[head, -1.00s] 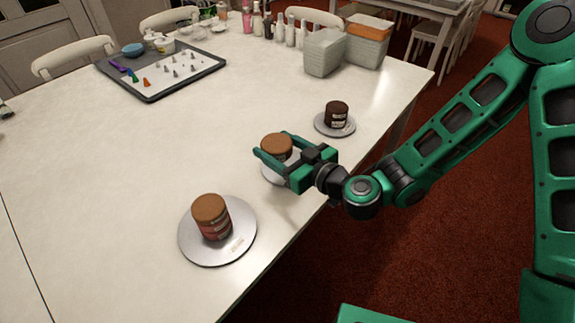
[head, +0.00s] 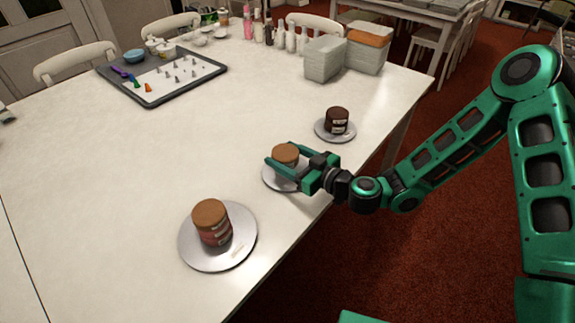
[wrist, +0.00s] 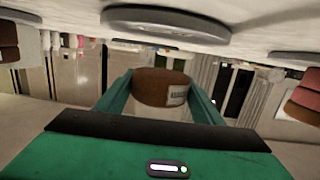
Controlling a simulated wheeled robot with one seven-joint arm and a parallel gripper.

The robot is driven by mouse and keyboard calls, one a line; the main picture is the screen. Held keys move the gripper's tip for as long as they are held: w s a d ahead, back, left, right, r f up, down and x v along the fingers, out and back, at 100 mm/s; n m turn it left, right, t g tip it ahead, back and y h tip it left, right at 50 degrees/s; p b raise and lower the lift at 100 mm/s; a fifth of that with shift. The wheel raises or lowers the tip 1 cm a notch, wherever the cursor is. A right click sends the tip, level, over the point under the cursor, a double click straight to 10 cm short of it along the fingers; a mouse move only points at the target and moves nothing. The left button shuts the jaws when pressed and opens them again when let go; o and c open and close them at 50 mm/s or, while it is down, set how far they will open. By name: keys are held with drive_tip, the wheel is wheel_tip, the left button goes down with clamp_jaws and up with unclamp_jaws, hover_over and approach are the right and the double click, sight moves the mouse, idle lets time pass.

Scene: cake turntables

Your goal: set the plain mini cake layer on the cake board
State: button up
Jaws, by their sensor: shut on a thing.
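The plain mini cake layer (head: 285,152) is a small brown round with a pale label, held between the fingers of my gripper (head: 288,167). In the head view it appears over the middle cake board (head: 270,181), a pale round disc partly hidden by the gripper. In the wrist view, which looks upside down, the layer (wrist: 160,87) sits between the two green fingers. A round disc (wrist: 165,24), which looks like the board, shows there with a gap between it and the layer.
A taller banded cake (head: 212,226) stands on a larger disc (head: 190,248) at front left. A dark cake (head: 337,120) stands on a small disc (head: 322,133) at back right. A grey tray (head: 150,98) and white boxes (head: 325,60) are farther back. The table's left middle is clear.

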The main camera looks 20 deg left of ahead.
drive_tip(key=shift+w+d+f, duration=0.1)
drive_tip(key=shift+w+f, duration=0.15)
drive_tip(key=shift+f, duration=1.9)
drive_tip(key=o, duration=1)
drive_tip(key=shift+f, duration=0.1)
drive_tip(key=shift+o, duration=0.2)
drive_tip(key=v, duration=1.1)
drive_tip(key=shift+s+d, duration=0.25)
drive_tip(key=shift+d, duration=0.2)
